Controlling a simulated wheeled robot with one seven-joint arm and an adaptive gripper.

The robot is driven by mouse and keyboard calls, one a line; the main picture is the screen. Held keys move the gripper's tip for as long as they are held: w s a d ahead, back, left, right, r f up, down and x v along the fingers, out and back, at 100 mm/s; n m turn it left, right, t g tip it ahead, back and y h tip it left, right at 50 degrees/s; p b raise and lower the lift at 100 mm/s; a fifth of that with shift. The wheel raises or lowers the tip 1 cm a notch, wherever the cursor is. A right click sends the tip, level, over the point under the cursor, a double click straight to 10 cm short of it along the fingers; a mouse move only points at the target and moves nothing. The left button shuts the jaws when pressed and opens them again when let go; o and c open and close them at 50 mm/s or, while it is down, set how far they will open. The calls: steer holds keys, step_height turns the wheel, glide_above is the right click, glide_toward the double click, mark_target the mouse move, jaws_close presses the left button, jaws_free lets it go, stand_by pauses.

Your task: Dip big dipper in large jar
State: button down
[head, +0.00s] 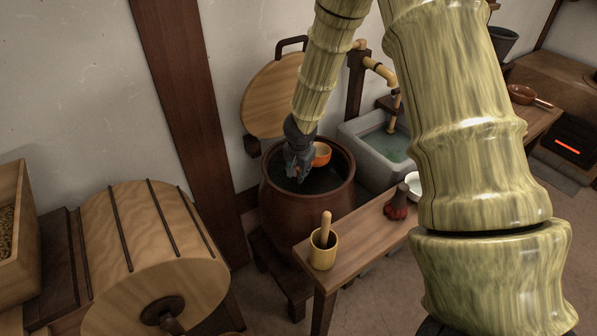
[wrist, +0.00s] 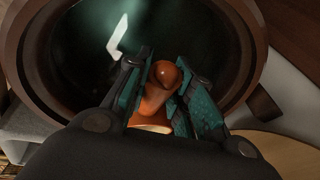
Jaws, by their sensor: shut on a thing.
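The large jar (head: 310,210) is a brown round vessel, open at the top, with dark greenish liquid inside. Its rim (wrist: 33,62) fills much of the wrist view. My gripper (head: 297,175) reaches down into the mouth of the jar. In the wrist view, its fingers (wrist: 158,95) are shut on the orange-brown handle of the big dipper (wrist: 160,88). The dipper's orange bowl (head: 321,154) shows just right of the gripper, inside the jar's rim. The fingers and palm hide part of the dipper. I cannot tell whether the bowl touches the liquid.
A round wooden lid (head: 268,100) leans on the wall behind the jar. A stone sink (head: 362,150) with water stands to its right. A bench (head: 350,235) in front holds a wooden cup (head: 323,255) and a dark red brush-like thing (head: 396,207). A wooden drum (head: 150,240) stands left.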

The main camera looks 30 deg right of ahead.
steer(key=shift+f+b, duration=1.55)
steer(key=shift+f, duration=1.05)
steer(key=shift+r, duration=0.2)
stand_by(1.5)
steer(key=shift+r+p, duration=1.35)
steer(key=shift+p, duration=0.6)
steer(key=shift+r+t+h+b, duration=0.3)
steer(key=shift+r+h+b, duration=0.25)
steer(key=shift+b, duration=1.15)
steer(key=shift+r+b, duration=0.4)
steer(key=shift+r, duration=0.1)
